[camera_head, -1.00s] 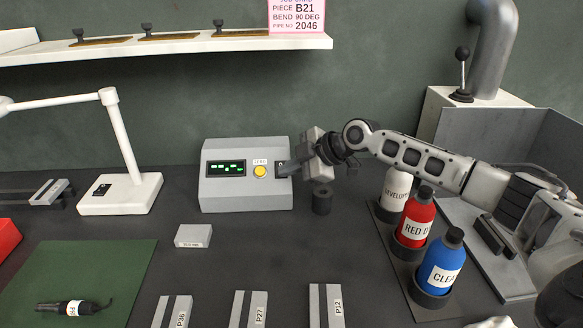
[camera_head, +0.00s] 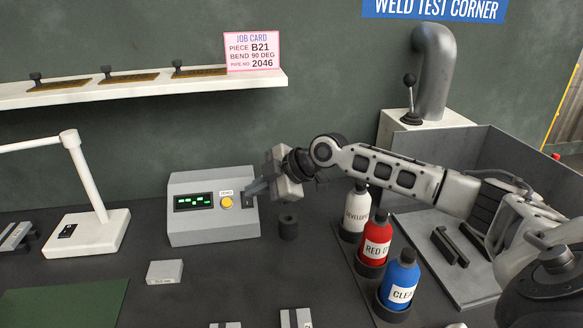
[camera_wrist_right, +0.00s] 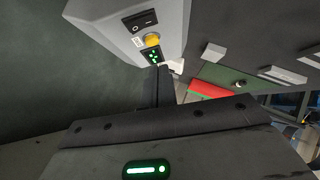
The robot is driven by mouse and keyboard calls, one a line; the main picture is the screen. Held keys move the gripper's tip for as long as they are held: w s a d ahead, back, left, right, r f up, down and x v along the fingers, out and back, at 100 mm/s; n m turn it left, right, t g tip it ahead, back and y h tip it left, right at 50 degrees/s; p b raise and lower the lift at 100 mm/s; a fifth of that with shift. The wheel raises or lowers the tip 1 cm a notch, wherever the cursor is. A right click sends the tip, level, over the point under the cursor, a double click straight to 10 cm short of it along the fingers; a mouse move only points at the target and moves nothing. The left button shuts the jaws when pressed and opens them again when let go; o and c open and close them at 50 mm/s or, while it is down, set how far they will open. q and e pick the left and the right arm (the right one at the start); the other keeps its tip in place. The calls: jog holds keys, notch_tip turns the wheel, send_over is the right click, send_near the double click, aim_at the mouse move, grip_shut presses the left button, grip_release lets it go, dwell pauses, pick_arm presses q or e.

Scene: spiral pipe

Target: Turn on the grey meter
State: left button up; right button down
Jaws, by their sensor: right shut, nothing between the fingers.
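The grey meter (camera_head: 212,232) stands on the dark bench in the head view, with a lit green display (camera_head: 194,201) and a yellow button (camera_head: 226,202). It also shows at the top of the right wrist view (camera_wrist_right: 110,17), where its black rocker switch (camera_wrist_right: 140,20) is visible. My right gripper (camera_head: 249,193) is shut and empty, its tips at the right end of the meter's face. They partly cover the switch in the head view; I cannot tell whether they touch it. My left gripper is not in view.
A small dark cylinder (camera_head: 288,227) stands right of the meter under my gripper. White, red (camera_head: 375,240) and blue (camera_head: 400,279) bottles stand in a rack below my right arm. A white lamp (camera_head: 86,232) is at left and a small grey block (camera_head: 165,272) lies in front.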

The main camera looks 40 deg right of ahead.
jog(key=s+f+b+v, duration=0.1)
jog(key=b+v, duration=0.1)
jog(key=v, duration=0.6)
jog(key=shift+s+r, duration=0.2)
jog(key=shift+d, duration=0.15)
